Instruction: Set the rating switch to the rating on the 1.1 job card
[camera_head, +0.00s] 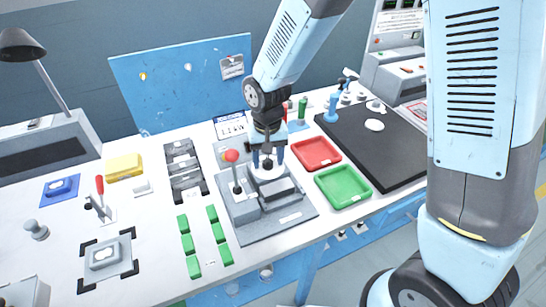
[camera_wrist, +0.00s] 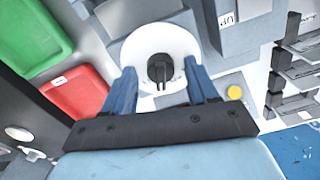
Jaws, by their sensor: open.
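The job card (camera_head: 231,127) stands at the back of the bench and seems to read 1.1 kW. A round white dial (camera_wrist: 142,43) with a dark knob (camera_wrist: 158,67) in its middle looks like the rating switch. The dial also shows in the head view (camera_head: 266,174), on the grey fixture. My gripper (camera_head: 268,160) is over it, pointing down. In the wrist view its two blue fingers are open, one on each side of the knob and apart from it. I cannot read any ratings on the dial.
A red-knobbed lever (camera_head: 232,156) stands close left of my gripper on the grey fixture (camera_head: 250,232). A red tray (camera_head: 316,153) and a green tray (camera_head: 343,186) lie to the right. A yellow button (camera_wrist: 235,92) is near one finger. Several green blocks lie at the left.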

